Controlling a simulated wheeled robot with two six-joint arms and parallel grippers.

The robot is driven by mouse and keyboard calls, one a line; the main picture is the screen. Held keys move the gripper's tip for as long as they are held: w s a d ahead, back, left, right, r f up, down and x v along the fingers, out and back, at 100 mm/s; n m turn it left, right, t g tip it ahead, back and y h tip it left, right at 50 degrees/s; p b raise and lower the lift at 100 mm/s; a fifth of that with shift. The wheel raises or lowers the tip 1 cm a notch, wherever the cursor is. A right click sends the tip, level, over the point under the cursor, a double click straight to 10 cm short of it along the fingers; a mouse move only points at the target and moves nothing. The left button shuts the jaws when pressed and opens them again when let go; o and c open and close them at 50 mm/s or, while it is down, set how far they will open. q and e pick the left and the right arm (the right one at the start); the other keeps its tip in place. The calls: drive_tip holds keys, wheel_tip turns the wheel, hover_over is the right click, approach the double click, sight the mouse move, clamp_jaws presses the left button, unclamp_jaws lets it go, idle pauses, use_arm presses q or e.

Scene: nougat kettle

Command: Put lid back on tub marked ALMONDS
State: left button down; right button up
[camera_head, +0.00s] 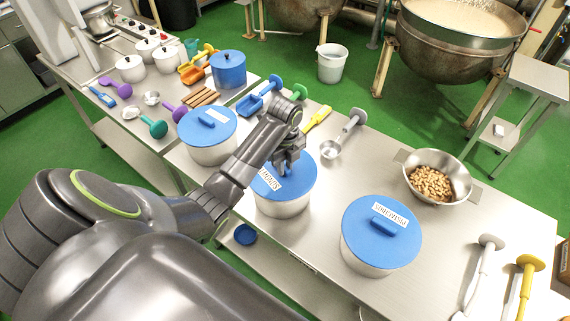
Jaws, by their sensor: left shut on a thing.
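A steel tub (283,208) stands mid-table with a blue lid (298,190) over its mouth. The lid's white label (268,181) is partly covered by my arm and I cannot read it in full. My left gripper (288,166) comes down over the lid's middle and is shut on its handle, which is mostly hidden. The lid looks level on the tub, but I cannot tell whether it is fully seated. My right gripper is not in view.
Another blue-lidded tub (381,257) with a label stands to the right, and one (207,146) to the left. A steel bowl of nuts (432,184) sits at the right. Scoops (331,149) lie behind. White and yellow-handled tools (524,285) lie front right.

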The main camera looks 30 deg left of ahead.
use_arm(q)
drive_tip(key=shift+f, duration=0.4)
idle(1.1)
drive_tip(key=c, duration=0.7)
unclamp_jaws()
idle(0.4)
